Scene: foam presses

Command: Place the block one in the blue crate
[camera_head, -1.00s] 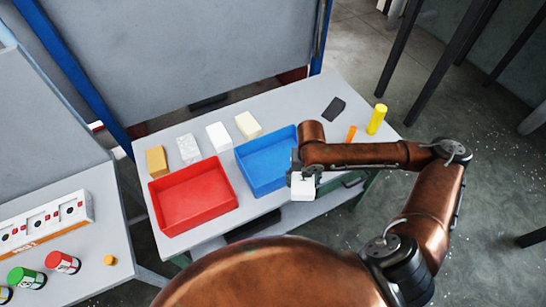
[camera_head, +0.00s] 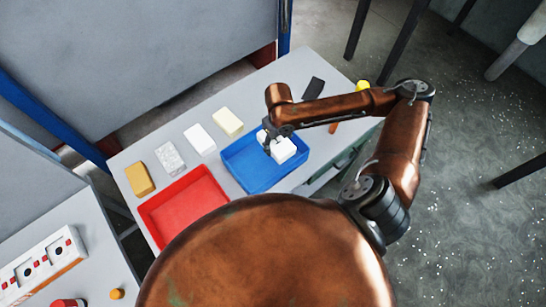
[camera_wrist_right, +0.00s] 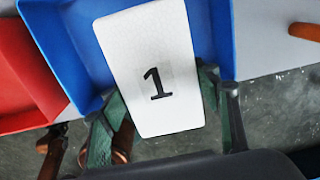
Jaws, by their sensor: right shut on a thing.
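Block one (camera_wrist_right: 152,60) is a white block with a black "1" on its face. My right gripper (camera_wrist_right: 162,92) is shut on it, with a greenish finger on each side. In the head view, the white block (camera_head: 284,151) hangs at my right gripper (camera_head: 270,141) over the right part of the blue crate (camera_head: 236,171). I cannot tell how high above the crate's floor it is. The crate's blue wall also shows behind the block in the wrist view (camera_wrist_right: 68,42). My left gripper is not in view.
A red crate (camera_head: 160,232) stands left of the blue one. An orange block (camera_head: 139,179), a speckled block (camera_head: 170,158), a white block (camera_head: 200,139) and a cream block (camera_head: 228,122) lie behind the crates. A dark piece (camera_head: 314,88) and a yellow cylinder (camera_head: 362,85) are farther right.

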